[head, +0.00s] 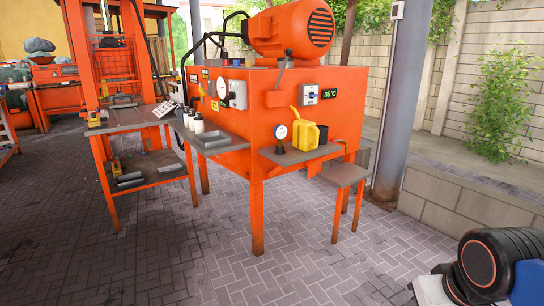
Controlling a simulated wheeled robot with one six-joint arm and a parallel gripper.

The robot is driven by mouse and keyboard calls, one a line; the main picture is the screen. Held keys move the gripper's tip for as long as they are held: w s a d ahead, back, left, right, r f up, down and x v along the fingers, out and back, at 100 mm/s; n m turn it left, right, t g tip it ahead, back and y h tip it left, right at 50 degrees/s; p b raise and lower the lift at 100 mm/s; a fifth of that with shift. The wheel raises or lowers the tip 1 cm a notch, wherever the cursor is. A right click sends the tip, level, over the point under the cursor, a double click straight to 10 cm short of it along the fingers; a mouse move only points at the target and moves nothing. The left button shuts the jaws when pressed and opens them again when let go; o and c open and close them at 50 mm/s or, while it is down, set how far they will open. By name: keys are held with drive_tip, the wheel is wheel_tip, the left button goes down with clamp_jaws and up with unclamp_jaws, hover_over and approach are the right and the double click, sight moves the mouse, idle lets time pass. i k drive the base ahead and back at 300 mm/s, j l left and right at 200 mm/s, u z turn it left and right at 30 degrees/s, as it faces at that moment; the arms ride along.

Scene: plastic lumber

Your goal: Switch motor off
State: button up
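A large orange motor (305,30) with a ribbed end sits on top of an orange machine cabinet (265,130). On the cabinet's right face is a grey box with a rotary switch (311,93). A second grey control box (235,94) with a dark knob is on the left face, beside a round gauge (221,87). I cannot read the position of either switch. My gripper is not in view, and nothing of mine touches the cabinet.
A small display (329,93) reads 35 °C. A shelf below holds a yellow jug (304,133) and a gauge (281,134). An orange side table (343,178) juts out at the right, near a grey post (394,110). The paved floor (200,262) in front is clear.

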sight(231, 94)
drive_tip(key=i+j, duration=0.1)
drive_tip(key=j, duration=0.3)
drive_tip(key=i+j+u, duration=0.1)
drive_tip(key=j, duration=0.3)
drive_tip(key=i+j, duration=0.15)
drive_tip(key=j, duration=0.25)
drive_tip(key=i+j+u, duration=0.1)
drive_tip(key=j, duration=0.3)
